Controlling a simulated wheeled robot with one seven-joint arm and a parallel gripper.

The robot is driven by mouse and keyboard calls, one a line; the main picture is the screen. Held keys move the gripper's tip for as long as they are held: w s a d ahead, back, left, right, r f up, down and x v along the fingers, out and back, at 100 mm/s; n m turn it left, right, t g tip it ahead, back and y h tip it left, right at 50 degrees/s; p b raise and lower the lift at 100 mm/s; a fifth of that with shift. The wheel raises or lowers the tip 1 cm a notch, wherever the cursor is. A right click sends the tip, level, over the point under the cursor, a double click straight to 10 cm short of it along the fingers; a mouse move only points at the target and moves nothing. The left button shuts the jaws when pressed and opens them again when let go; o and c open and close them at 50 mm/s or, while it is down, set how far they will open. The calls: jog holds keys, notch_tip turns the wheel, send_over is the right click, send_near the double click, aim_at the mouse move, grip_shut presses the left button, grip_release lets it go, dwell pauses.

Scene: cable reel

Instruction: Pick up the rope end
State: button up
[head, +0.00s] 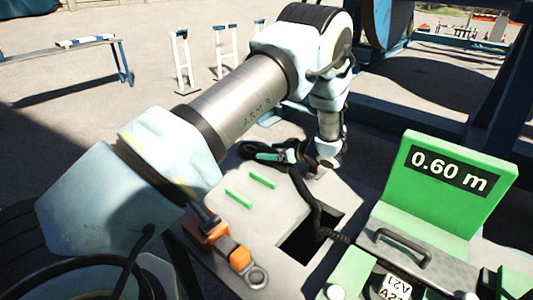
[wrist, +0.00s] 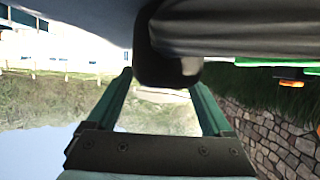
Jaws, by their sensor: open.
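A thick dark rope (head: 317,207) runs from the opening in the grey deck up to my gripper. In the wrist view its dark, blunt end (wrist: 168,62) lies across the gap at my fingertips, and a thick ribbed dark length (wrist: 235,30) reaches to the right. My gripper (head: 262,156) is low over the far part of the deck, pointing left, beside the rope. In the wrist view the green fingers of my gripper (wrist: 160,80) are spread apart. I cannot tell whether they touch the rope.
The grey deck (head: 250,222) carries two green strips (head: 250,189) and a dark rectangular opening (head: 303,243). A green display (head: 450,185) reading 0.60 m stands to the right, behind a grey handle (head: 402,244). An orange tool-like part (head: 213,236) lies at the front left.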

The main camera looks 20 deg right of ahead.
jog(key=shift+x, duration=1.15)
grip_shut()
dwell(0.5)
